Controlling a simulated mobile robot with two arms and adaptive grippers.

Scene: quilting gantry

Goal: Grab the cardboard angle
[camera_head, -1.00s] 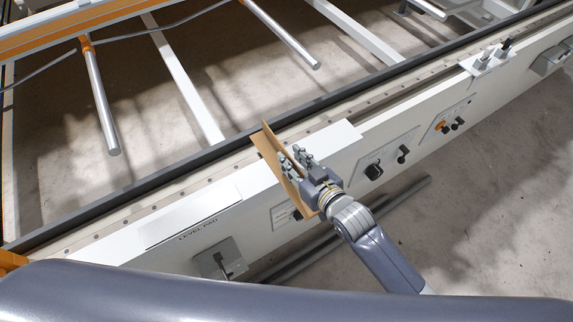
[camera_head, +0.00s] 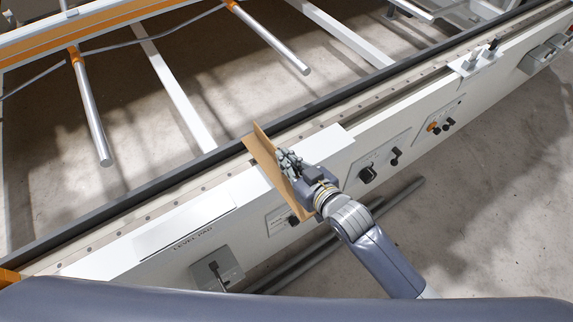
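The cardboard angle (camera_head: 268,170) is a tan, L-shaped strip in the middle of the head view. It stands tilted at the edge of the white machine rail, beside a white plate. My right gripper (camera_head: 287,163) is at its right side, coming from the lower right. Its grey fingers are drawn together on the upright flange of the angle, and they hide part of that flange. My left gripper is not in view.
The long white rail (camera_head: 360,141) carries a flat plate marked LEVEL PAD (camera_head: 185,226), a switch box (camera_head: 217,270) and knob panels (camera_head: 380,163). Metal rollers (camera_head: 92,115) hang behind the rail. Grey tubes (camera_head: 300,262) lie below; the floor at right is clear.

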